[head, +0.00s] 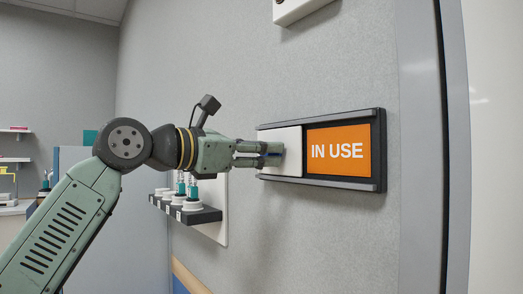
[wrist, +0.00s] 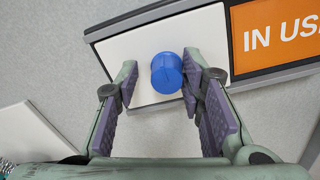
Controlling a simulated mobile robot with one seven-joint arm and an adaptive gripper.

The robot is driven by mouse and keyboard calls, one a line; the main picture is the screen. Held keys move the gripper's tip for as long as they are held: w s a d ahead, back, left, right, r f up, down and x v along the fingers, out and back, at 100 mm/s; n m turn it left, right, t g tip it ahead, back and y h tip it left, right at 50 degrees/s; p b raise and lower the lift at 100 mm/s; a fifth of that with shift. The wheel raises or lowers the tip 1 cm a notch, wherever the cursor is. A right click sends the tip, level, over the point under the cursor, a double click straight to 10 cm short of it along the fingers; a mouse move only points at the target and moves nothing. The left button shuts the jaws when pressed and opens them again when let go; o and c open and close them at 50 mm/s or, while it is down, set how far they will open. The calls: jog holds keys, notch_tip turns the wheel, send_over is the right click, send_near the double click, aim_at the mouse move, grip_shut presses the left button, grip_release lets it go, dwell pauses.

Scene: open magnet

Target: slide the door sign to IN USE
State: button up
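The door sign (head: 378,150) is a dark-framed plate on the grey wall. Its right part shows an orange panel (head: 345,162) reading IN USE, also partly in the wrist view (wrist: 275,50). A white slider cover (head: 292,134) sits at the left end of the frame, and it shows in the wrist view (wrist: 130,50) with a round blue knob (wrist: 167,72) on it. My gripper (head: 272,153) is at the slider, fingers parted. In the wrist view my gripper (wrist: 160,82) has one finger each side of the knob. The right finger is close to or touching it; the left is clearly apart.
A dark shelf (head: 185,211) with several white-and-teal items is mounted on the wall below my arm. A metal door frame (head: 424,150) stands right of the sign. A white box (head: 298,10) is on the wall above. The wall below the sign is bare.

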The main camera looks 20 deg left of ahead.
jog(key=shift+o, duration=0.6)
jog(key=shift+d, duration=0.1)
jog(key=v, duration=1.2)
